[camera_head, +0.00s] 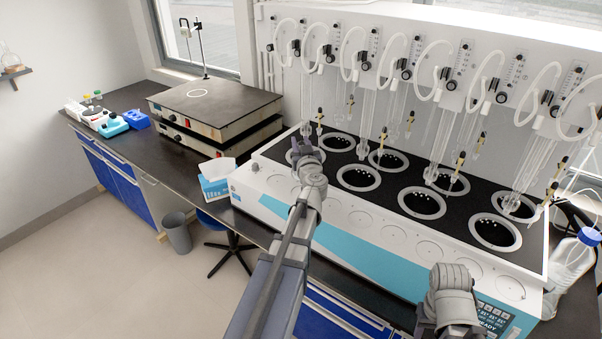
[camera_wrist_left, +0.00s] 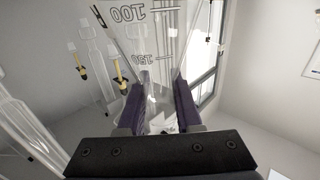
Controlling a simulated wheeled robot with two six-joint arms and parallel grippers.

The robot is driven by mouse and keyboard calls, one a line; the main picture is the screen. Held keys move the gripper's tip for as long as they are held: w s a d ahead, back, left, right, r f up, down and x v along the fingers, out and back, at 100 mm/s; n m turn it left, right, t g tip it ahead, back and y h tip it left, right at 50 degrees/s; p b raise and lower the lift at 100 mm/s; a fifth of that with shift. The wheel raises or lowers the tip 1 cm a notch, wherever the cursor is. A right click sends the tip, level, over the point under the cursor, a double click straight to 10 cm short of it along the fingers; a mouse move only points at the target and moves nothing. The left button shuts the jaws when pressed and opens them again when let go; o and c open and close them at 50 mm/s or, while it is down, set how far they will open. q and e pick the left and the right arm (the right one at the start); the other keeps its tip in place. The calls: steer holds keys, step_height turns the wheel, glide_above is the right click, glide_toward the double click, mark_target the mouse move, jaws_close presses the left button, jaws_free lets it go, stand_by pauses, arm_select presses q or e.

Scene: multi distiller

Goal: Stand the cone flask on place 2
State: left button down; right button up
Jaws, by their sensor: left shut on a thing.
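The cone flask (camera_wrist_left: 145,42) is clear glass with 100 and 150 marks, which read upside down in the left wrist view. My left gripper (camera_wrist_left: 160,100) is shut on it, one dark finger on each side. In the head view my left gripper (camera_head: 304,150) is at the left end of the distiller (camera_head: 395,255), over the leftmost front well. The flask cannot be made out there. The distiller's top has two rows of round wells, such as this front one (camera_head: 359,177). I cannot read which is place 2. Only a link of my right arm shows at the lower right; its gripper is out of sight.
Glass tubes (camera_head: 440,135) and yellow-tipped parts hang over the wells. A tissue box (camera_head: 215,187) and stacked hotplates (camera_head: 215,110) stand left of the distiller. A blue-capped bottle (camera_head: 572,262) stands at the right.

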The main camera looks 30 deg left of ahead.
arm_select(q)
steer(key=shift+f+b, duration=3.05)
steer(key=shift+f, duration=0.6)
steer(key=shift+f, duration=0.2)
steer(key=c, duration=0.6)
jaws_free()
steer(key=shift+r, duration=0.1)
